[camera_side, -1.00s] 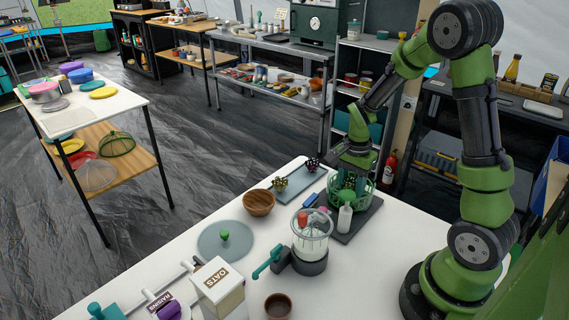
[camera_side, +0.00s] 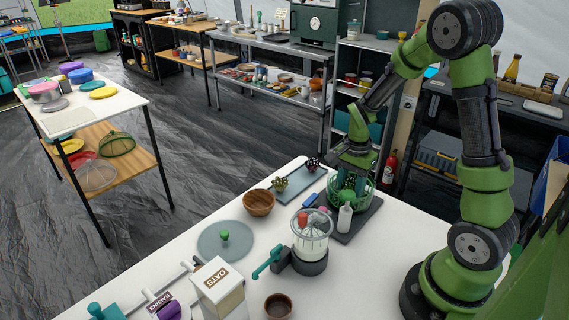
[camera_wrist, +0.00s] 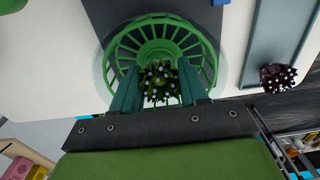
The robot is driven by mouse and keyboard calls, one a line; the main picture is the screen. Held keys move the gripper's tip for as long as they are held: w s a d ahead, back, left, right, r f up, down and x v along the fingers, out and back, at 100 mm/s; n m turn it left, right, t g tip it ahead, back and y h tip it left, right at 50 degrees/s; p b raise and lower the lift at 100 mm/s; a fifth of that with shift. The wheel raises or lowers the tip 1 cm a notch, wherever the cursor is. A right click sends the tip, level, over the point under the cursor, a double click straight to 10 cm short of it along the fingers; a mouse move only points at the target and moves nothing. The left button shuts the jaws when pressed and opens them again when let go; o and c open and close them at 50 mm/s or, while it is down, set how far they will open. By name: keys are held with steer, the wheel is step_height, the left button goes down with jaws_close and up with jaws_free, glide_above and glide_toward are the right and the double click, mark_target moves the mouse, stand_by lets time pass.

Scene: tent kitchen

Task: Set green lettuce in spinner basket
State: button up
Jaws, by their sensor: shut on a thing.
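The green spinner basket (camera_wrist: 208,62) sits inside a clear round bowl in the wrist view; it also shows in the side view (camera_side: 367,192). My gripper (camera_wrist: 158,85) points down over the basket, its teal fingers reaching to it. The fingers are shut on a green lettuce (camera_wrist: 158,80) with pale tips, held between them over the near part of the basket. In the side view my gripper (camera_side: 352,178) is at the bowl's mouth and hides much of the lettuce. I cannot tell whether the lettuce touches the basket floor.
A grey-blue tray (camera_side: 300,184) left of the spinner holds a yellow-green lettuce (camera_side: 279,183) and a dark purple lettuce (camera_side: 312,164). A white bottle (camera_side: 345,218) and a clear-jarred appliance (camera_side: 310,240) stand in front. A wooden bowl (camera_side: 258,202) is further left.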

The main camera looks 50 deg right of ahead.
mark_target(352, 181)
steer(key=shift+f, duration=0.5)
steer(key=o, duration=0.5)
steer(key=shift+r, duration=0.1)
steer(key=shift+r, duration=5.4)
